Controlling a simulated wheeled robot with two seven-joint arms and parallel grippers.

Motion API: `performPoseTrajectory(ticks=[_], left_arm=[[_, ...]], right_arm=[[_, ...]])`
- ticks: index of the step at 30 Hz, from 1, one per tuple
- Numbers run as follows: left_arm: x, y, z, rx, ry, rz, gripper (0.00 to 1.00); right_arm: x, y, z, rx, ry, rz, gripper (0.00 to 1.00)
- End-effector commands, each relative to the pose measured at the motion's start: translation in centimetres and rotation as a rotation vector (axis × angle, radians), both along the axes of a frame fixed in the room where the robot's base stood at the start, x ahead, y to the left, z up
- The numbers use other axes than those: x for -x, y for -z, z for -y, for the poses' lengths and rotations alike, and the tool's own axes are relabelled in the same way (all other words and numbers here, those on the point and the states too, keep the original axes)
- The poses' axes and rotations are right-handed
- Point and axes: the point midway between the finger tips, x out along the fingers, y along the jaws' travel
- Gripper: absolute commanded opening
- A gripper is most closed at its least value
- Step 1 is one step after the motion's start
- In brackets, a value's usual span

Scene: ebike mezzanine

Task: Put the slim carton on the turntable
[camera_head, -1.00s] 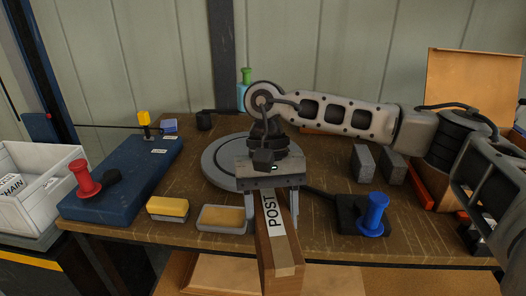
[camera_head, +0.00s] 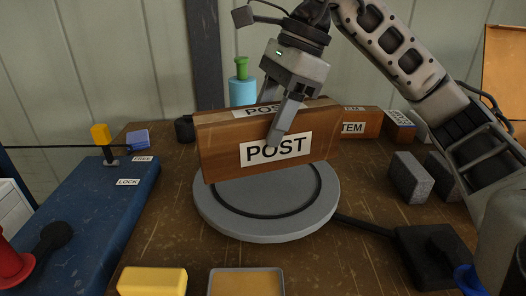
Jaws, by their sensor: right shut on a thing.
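The slim carton (camera_head: 222,153) is brown, with POST labels on its top and front side. My right gripper (camera_head: 280,125) is shut on it from above, one finger showing across its front face. The carton stands on its long edge over the back part of the grey round turntable (camera_head: 265,228). Its lower left corner looks slightly above the disc; I cannot tell whether it touches. The front of the turntable is bare, with a dark ring on its face. My left gripper is not in view.
A blue block with a lever (camera_head: 95,205) lies left. A yellow block (camera_head: 152,281) and a shallow tray (camera_head: 246,269) are in front. Grey blocks (camera_head: 409,178) and a black pedal-like box (camera_head: 430,252) stand right. Behind are another carton (camera_head: 360,123) and a blue bottle (camera_head: 242,92).

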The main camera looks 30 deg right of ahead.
Motion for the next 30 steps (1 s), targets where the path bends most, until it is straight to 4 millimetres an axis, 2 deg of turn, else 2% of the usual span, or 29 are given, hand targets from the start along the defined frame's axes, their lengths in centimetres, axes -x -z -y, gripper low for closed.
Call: performPoseTrajectory(ticks=[6,12,21,27,30], left_arm=[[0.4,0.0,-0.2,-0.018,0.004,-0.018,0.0],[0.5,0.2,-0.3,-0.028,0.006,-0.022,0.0],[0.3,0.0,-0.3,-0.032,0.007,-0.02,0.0],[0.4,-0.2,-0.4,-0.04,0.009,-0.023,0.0],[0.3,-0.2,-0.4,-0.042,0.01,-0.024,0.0]], right_arm=[[-4.5,2.3,2.8,-0.002,0.003,-0.004,0.17],[-6.8,5.8,4.1,-0.002,0.0,-0.002,0.17],[-8.4,8.2,5.1,-0.001,-0.002,0.0,0.17],[-8.3,10.7,5.1,-0.001,-0.003,0.0,0.17],[-8.4,11.0,5.1,-0.001,-0.003,0.004,0.17]])
